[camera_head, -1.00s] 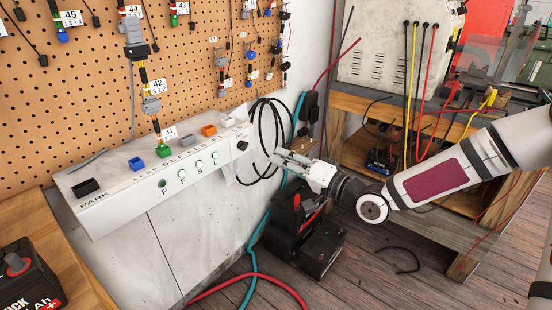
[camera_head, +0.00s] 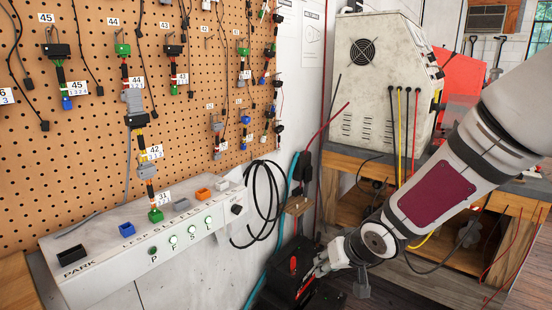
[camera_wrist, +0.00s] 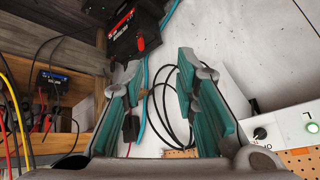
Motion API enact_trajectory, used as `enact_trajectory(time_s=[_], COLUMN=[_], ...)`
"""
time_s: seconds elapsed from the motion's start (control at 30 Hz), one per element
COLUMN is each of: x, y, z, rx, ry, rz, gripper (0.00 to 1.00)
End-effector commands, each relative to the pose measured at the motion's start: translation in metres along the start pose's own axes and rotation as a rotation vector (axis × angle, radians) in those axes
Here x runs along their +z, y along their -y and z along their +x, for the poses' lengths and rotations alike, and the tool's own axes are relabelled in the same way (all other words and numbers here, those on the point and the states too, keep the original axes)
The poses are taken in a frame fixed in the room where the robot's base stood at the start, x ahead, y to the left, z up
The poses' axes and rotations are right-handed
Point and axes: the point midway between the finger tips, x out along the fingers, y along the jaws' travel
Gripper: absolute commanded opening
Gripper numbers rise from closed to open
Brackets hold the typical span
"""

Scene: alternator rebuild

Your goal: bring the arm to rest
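My gripper (camera_head: 318,268) is at the lower middle of the head view, in front of the black battery (camera_head: 283,275) and pointing left and down. In the wrist view the two teal-padded fingers of my gripper (camera_wrist: 158,85) stand apart with nothing between them. Past the fingertips, black cable loops (camera_wrist: 177,100) and the white wall show. The fingertips are partly hard to make out in the head view. My arm comes in from the right edge.
A white panel (camera_head: 140,240) with lit buttons stands left. Black cables (camera_head: 262,205) hang beside it. A pegboard (camera_head: 90,140) holds several connectors. A grey machine (camera_head: 375,85) stands on a wooden bench (camera_head: 350,175) behind my arm.

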Motion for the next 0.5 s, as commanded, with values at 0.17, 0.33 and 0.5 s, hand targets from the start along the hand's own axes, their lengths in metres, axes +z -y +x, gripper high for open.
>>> enact_trajectory(time_s=[0.17,0.33,0.5], x=[0.017,0.044,0.081], y=[-0.034,-0.051,-0.05], z=[-0.063,-0.131,-0.197], rx=[0.231,0.385,0.46], ry=[0.096,0.19,0.28], rz=[-0.044,-0.028,0.025], gripper=[0.28,0.28,0.28])
